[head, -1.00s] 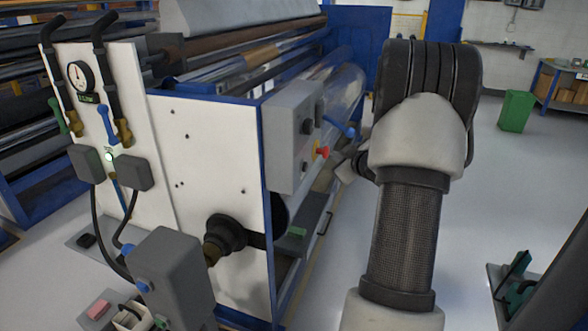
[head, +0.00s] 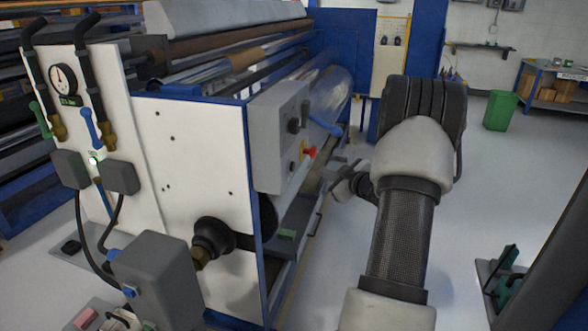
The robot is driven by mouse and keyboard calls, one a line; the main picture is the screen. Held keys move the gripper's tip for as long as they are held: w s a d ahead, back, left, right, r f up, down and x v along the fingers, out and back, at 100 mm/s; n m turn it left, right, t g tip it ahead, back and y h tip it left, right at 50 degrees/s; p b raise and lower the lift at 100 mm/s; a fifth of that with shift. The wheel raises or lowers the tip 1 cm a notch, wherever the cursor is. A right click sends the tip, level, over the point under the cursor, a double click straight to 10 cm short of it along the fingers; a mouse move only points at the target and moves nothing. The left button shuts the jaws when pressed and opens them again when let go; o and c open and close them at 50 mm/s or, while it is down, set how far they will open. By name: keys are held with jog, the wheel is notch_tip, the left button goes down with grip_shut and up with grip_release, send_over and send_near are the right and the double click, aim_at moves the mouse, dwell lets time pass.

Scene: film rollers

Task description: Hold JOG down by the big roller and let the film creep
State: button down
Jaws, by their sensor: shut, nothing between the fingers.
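A grey control box (head: 270,150) is fixed to the near end of the film machine. Its right face carries a red button (head: 310,152) and dark knobs. No JOG lettering is legible, so I cannot tell which control is JOG. The big roller (head: 328,92), shiny and film-covered, runs back behind the box. My gripper (head: 334,177) is shut and empty, to the right of the box and slightly lower than the red button. A gap shows between them. My forearm hides part of the floor behind.
A blue lever (head: 324,124) sticks out beside the box. A white end panel (head: 190,160) with a black hub (head: 212,238) faces me. A green bin (head: 500,110) stands at the far right, and a green pedal (head: 504,285) is at lower right. The floor between is clear.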

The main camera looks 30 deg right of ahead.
aim_at(293, 166)
jog(key=w+a+b, duration=0.1)
jog(key=w+a, duration=0.3)
jog(key=shift+w, duration=0.4)
jog(key=shift+w+a, duration=0.1)
jog(key=shift+a, duration=0.05)
dwell(1.7)
jog(key=shift+w+a+b, duration=0.2)
jog(key=shift+w+b, duration=0.05)
jog(key=shift+b, duration=0.05)
jog(key=shift+w+a, duration=0.4)
dwell(3.2)
jog(key=shift+s+d, duration=0.1)
dwell(0.4)
jog(key=shift+s+d, duration=0.55)
jog(key=shift+s, duration=0.05)
